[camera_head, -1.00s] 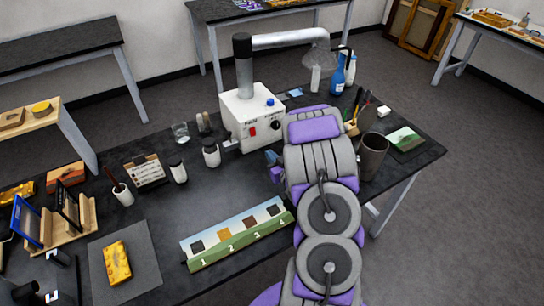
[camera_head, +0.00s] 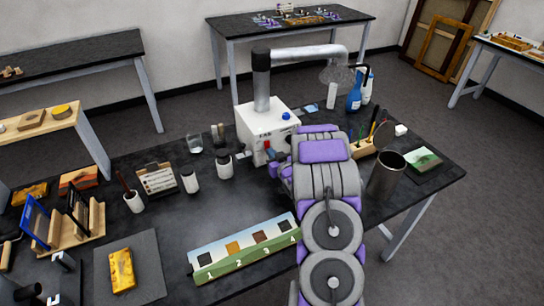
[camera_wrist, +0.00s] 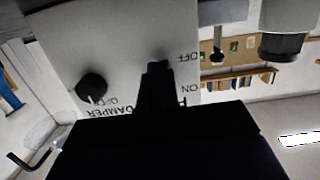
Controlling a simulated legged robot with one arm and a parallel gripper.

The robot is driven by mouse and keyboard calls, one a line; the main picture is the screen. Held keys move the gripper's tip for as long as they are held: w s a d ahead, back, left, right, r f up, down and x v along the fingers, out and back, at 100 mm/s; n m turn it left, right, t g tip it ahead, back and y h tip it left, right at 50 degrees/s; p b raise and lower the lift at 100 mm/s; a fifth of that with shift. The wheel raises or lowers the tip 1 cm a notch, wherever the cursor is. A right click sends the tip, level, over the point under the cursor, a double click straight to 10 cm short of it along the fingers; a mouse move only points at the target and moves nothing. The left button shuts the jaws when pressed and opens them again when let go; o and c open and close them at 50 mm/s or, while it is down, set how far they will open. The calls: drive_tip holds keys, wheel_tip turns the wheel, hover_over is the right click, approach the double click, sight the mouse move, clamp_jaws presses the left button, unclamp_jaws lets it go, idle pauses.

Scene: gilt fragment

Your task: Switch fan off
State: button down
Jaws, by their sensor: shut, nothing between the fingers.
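The fan unit is a white box (camera_head: 250,121) on the black table, with a blue button on top and a duct rising from it. Its front fills the upper wrist view (camera_wrist: 105,35), upside down, with "OFF" and "ON" labels and a black damper knob (camera_wrist: 91,88). A bit of the red switch (camera_head: 267,146) shows in the head view beside my gripper (camera_head: 279,166). In the wrist view, my shut, empty gripper (camera_wrist: 158,68) points at the panel beside these labels and covers the switch. Its position and any contact cannot be told.
White jars (camera_head: 224,164) and a glass (camera_head: 194,143) stand left of the box. A grey cup (camera_head: 386,177) and a brush holder stand right of my arm. A numbered strip (camera_head: 240,262) lies in front.

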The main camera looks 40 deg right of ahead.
drive_tip(key=shift+w+d+f, duration=0.1)
drive_tip(key=shift+d+f, duration=0.05)
drive_tip(key=shift+d, duration=0.35)
drive_tip(key=shift+a, duration=0.3)
drive_tip(key=shift+s+a, duration=0.15)
drive_tip(key=shift+s, duration=0.25)
drive_tip(key=p+v, duration=0.7)
drive_tip(key=v, duration=0.9)
drive_tip(key=shift+s+d, duration=0.25)
drive_tip(key=shift+d, duration=0.1)
